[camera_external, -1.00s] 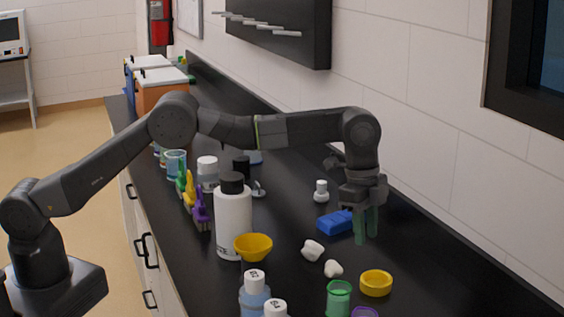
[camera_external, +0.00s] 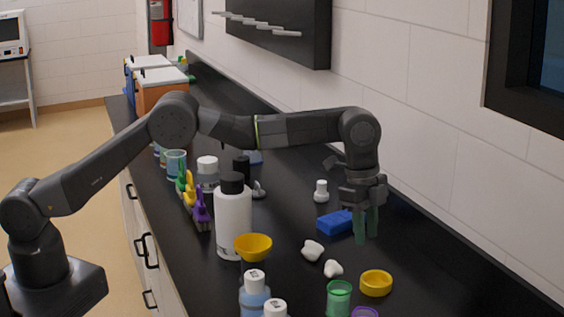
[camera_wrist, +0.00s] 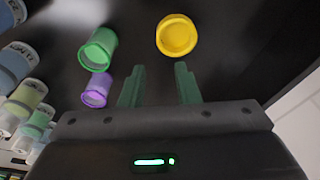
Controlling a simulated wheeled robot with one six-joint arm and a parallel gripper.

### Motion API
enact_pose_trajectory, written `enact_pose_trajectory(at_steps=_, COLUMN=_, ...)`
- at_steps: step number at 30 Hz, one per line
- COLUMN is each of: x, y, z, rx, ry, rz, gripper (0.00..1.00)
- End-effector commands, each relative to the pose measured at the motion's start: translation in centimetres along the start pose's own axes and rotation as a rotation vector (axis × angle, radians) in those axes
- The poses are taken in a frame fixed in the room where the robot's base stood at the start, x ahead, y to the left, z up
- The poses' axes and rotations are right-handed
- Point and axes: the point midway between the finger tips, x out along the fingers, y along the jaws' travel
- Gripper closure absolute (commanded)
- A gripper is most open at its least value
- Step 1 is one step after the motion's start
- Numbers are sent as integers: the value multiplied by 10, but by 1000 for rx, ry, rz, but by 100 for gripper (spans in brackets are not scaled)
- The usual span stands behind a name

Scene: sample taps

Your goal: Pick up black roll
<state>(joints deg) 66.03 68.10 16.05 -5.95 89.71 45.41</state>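My gripper (camera_external: 366,224) hangs fingers-down over the right part of the black counter, near a blue block (camera_external: 335,222). Its two green fingers are apart with nothing between them; the wrist view also shows this gap (camera_wrist: 160,86). No black roll is clear in the wrist view.
A yellow bowl (camera_external: 253,246) is by the bottle. Two small white pieces (camera_external: 313,250), a yellow round dish (camera_external: 376,284) and a green cup (camera_external: 339,298) lie near the front. A white bottle (camera_external: 321,191) stands behind the block. The wall borders the counter's right side.

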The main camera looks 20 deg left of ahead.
Motion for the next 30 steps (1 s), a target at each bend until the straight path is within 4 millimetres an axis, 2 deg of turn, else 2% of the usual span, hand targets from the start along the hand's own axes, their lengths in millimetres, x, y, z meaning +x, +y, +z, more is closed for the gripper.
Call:
enact_pose_trajectory(at_steps=5, x=0, y=0, z=0, rx=0, ry=0, rz=0, gripper=69)
enact_pose_trajectory(at_steps=9, x=0, y=0, z=0, rx=0, ry=0, rz=0, gripper=41)
enact_pose_trajectory(at_steps=12, x=0, y=0, z=0, rx=0, ry=0, rz=0, gripper=24)
enact_pose_trajectory(at_steps=19, x=0, y=0, z=0, rx=-1, ry=0, rz=0, gripper=24)
enact_pose_trajectory(at_steps=22, x=-1, y=-10, z=9, rx=-18, ry=6, rz=-3, gripper=24)
enact_pose_trajectory(at_steps=23, x=-2, y=-16, z=15, rx=-30, ry=10, rz=-5, gripper=24)
enact_pose_trajectory(at_steps=26, x=-7, y=-49, z=50, rx=-98, ry=33, rz=-16, gripper=24)
enact_pose_trajectory(at_steps=29, x=-16, y=-93, z=105, rx=-198, ry=69, rz=-37, gripper=24)
enact_pose_trajectory(at_steps=30, x=-20, y=-110, z=130, rx=-242, ry=84, rz=-46, gripper=24)
